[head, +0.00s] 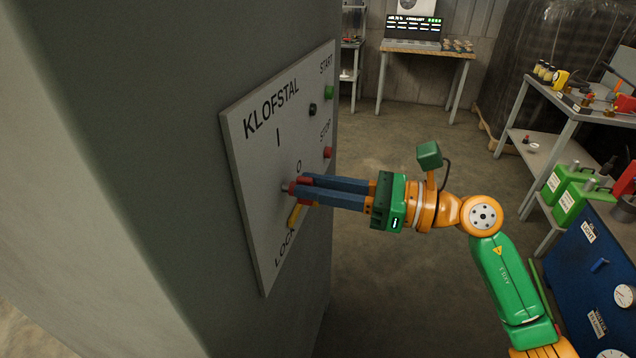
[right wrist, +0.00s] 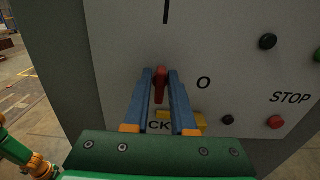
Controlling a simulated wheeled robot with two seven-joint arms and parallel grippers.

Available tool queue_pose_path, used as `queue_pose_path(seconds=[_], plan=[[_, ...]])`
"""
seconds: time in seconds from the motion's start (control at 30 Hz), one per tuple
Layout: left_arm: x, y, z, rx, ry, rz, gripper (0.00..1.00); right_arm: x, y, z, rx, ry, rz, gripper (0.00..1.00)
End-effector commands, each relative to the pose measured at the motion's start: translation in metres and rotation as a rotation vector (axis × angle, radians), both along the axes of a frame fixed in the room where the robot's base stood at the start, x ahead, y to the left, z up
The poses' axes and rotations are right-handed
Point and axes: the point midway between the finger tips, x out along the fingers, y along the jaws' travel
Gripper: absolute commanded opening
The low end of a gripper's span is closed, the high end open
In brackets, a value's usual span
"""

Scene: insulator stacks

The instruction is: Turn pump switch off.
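The grey-white pump panel (head: 262,135) is fixed to a grey column and reads KLOFSTAL, I, O, LOCK, START and STOP. Its red switch handle (right wrist: 160,83) lies between the fingertips of my right gripper (head: 306,188), close to the panel face. The right wrist view shows the gripper's two blue fingers (right wrist: 160,78) on either side of the handle. I cannot tell whether both fingers press on it. The handle's long side runs roughly up and down there, with I above and O to the right. The fingers partly hide the handle and LOCK. My left gripper is not in view.
A yellow piece (head: 294,215) sits by LOCK, just below my fingers. A green button (head: 329,92), a black button (head: 312,109) and a red button (head: 328,153) are on the panel. A grey workbench (head: 580,110) and a blue unit (head: 590,265) stand right. Floor between is clear.

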Motion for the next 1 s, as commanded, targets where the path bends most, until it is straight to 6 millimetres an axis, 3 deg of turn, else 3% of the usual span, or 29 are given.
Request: queue_pose_path(seconds=[0.03,0.07,0.53,1.0], plan=[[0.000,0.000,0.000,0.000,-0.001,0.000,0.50,0.000,0.000,0.000,0.000,0.000,0.000,0.07],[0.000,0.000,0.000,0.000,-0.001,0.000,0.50,0.000,0.000,0.000,0.000,0.001,0.000,0.00],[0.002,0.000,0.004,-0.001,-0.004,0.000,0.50,0.001,0.000,0.000,0.014,0.055,0.000,0.00],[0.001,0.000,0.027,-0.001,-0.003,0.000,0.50,0.005,-0.002,0.001,0.132,0.423,0.000,0.00]])
